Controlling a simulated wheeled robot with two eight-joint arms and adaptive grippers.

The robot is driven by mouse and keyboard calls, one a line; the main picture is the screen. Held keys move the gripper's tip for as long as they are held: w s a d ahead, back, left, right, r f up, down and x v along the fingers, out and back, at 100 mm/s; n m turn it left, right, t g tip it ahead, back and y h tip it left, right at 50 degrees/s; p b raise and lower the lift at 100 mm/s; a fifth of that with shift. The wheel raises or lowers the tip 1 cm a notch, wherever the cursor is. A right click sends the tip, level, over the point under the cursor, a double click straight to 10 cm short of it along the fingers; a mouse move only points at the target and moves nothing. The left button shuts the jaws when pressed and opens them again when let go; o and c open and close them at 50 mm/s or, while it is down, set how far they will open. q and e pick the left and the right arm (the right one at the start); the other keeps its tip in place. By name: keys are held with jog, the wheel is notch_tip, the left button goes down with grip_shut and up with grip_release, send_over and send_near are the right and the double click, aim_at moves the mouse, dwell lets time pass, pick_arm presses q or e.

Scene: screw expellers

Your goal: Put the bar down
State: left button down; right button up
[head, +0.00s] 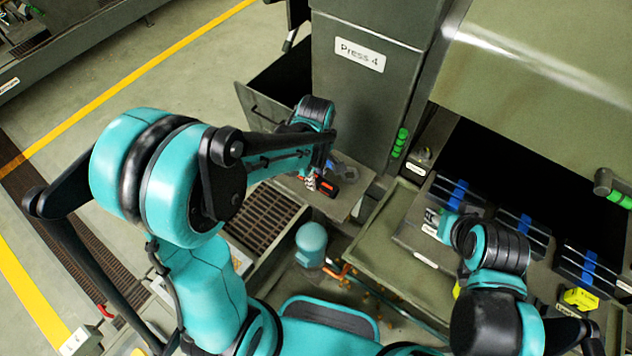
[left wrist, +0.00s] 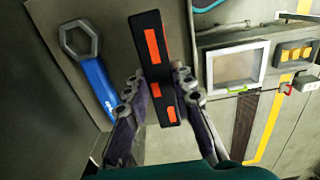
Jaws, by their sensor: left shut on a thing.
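My left gripper (head: 318,183) is at a small grey shelf below the Press 4 sign. It is shut on a black bar with orange patches (left wrist: 152,50), whose end also shows in the head view (head: 346,189). In the left wrist view the bar stands upright in the picture between the two fingers (left wrist: 162,112). I cannot tell whether the bar touches the shelf (head: 345,206). My right arm (head: 490,262) is at the lower right; its gripper's fingers cannot be made out.
A wrench with a blue handle (left wrist: 97,86) lies left of the bar in the left wrist view. A press column (head: 365,100) rises behind the shelf. Black blocks with blue bands (head: 522,232) stand at right.

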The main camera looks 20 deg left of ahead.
pick_arm(q)
notch_tip(320, 180, down, 2)
jog(key=shift+w+f, duration=0.1)
jog(key=shift+f, duration=0.1)
jog(key=shift+f+b, duration=0.2)
jog(key=shift+b, duration=0.25)
jog(key=c, duration=1.3)
grip_release()
jog(key=shift+r, duration=0.1)
